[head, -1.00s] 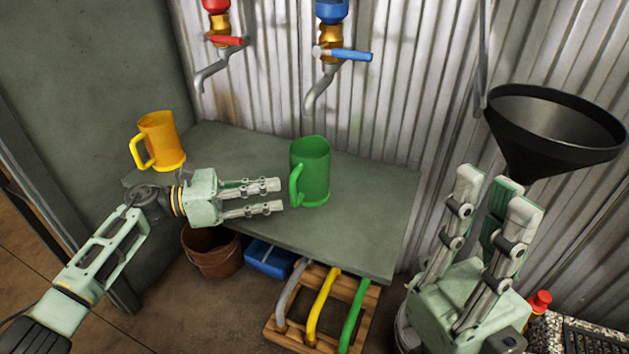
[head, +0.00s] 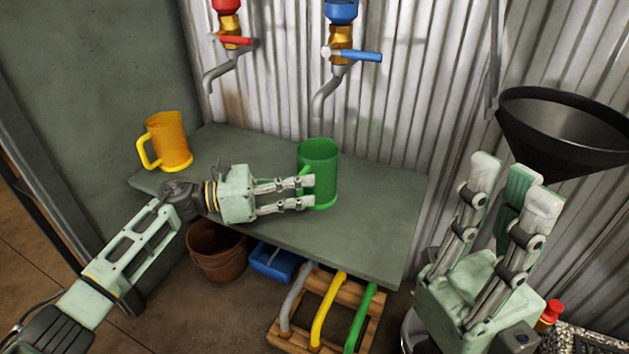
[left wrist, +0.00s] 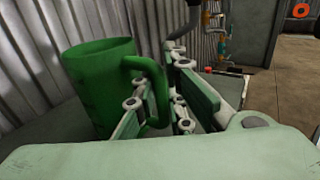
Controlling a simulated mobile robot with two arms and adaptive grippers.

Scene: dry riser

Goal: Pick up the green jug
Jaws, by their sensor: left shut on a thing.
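The green jug (head: 321,165) stands upright on the grey table (head: 365,235), its handle on the left side facing my left gripper. My left gripper (head: 307,193) is shut on the jug's handle, with its fingers reaching in from the left. In the left wrist view the handle (left wrist: 158,98) of the green jug (left wrist: 95,85) sits between the fingers of the left gripper (left wrist: 155,122). My right gripper (head: 515,185) is raised at the right, fingers pointing up, apart and with nothing seen between them.
A yellow jug (head: 170,143) stands at the table's left end. Taps with a red handle (head: 236,41) and a blue handle (head: 357,56) hang above. A black funnel (head: 565,135) is at the right. A pot (head: 215,255) and a wooden rack (head: 290,337) sit below.

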